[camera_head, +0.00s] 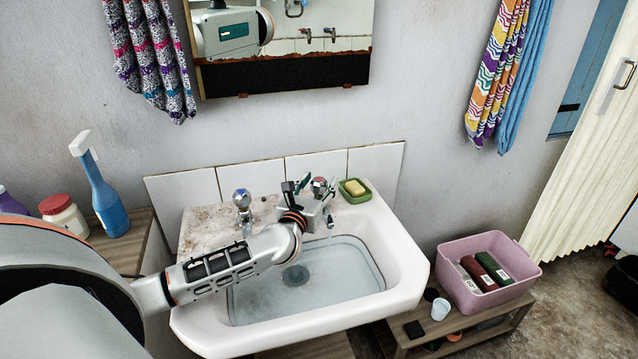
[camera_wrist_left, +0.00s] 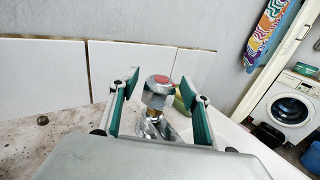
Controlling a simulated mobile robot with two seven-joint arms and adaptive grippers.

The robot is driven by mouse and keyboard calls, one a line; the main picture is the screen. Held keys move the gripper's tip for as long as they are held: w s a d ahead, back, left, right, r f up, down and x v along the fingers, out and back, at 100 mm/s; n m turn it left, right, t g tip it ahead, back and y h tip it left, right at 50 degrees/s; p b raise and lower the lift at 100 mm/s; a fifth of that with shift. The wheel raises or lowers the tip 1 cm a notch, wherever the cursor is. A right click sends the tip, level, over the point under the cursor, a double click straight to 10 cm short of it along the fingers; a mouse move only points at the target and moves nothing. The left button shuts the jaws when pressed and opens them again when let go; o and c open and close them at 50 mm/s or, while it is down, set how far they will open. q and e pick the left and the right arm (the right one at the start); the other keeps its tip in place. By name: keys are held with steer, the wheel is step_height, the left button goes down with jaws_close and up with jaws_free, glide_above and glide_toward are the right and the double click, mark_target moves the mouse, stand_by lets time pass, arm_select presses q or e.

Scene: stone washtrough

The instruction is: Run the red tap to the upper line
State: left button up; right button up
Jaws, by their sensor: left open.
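The red tap (camera_head: 319,186), a metal knob with a red cap, stands at the back right of the white basin (camera_head: 405,262). It also shows in the wrist view (camera_wrist_left: 158,88). My left gripper (camera_head: 308,203) is open, with its green-padded fingers on either side of the tap knob in the wrist view (camera_wrist_left: 162,100); I cannot tell whether they touch it. A thin stream seems to fall below the tap. Clear water (camera_head: 335,275) seems to stand in the basin over the dark drain. A thin line runs around the inner wall; I cannot tell two lines apart. My right gripper is out of view.
Another tap (camera_head: 242,198) stands to the left. A green soap dish (camera_head: 355,190) sits close right of the red tap. A blue spray bottle (camera_head: 108,200) is at left, a pink crate (camera_head: 487,275) at right. A mirror (camera_head: 285,45) hangs above.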

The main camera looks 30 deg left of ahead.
arm_select(q)
steer(key=c, duration=1.1)
